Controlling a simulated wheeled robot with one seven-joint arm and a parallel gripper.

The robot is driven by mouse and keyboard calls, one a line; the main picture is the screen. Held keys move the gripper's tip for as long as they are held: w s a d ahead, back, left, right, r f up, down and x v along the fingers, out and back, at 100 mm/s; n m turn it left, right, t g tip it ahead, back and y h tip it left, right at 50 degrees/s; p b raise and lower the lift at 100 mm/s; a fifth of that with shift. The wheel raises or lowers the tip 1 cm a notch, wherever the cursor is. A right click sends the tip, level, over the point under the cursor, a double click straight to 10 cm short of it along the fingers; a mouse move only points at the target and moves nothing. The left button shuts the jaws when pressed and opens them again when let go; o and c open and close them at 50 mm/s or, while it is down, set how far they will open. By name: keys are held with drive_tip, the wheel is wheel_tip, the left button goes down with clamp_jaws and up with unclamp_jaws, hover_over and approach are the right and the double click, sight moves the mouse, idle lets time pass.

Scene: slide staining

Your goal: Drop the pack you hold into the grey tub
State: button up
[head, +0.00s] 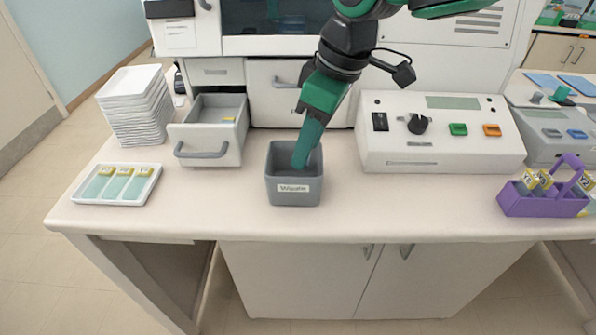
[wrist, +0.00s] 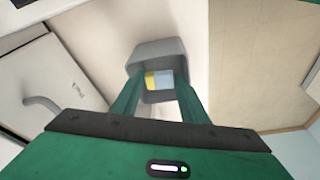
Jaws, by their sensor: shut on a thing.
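The grey tub (head: 294,193), labelled "Waste", stands on the bench near its front edge, and its wall also shows in the wrist view (wrist: 153,52). My gripper (head: 302,161) reaches down into the tub's opening from above, its fingertips at or below rim level. In the wrist view my gripper (wrist: 157,88) is shut on a small yellow and pale blue pack (wrist: 160,79), which lies between the fingertips within the tub's outline. The pack is hidden in the head view. I cannot tell whether it touches the tub.
An open drawer (head: 208,151) with a small yellow item inside is left of the tub. A white slide tray (head: 117,185) and stacked white trays (head: 135,105) are farther left. A control box (head: 440,145) and purple carrier (head: 545,202) are right. Bench between tub and carrier is clear.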

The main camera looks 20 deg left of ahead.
drive_tip(key=o, duration=1.2)
drive_tip(key=v, duration=1)
drive_tip(key=shift+r, duration=0.4)
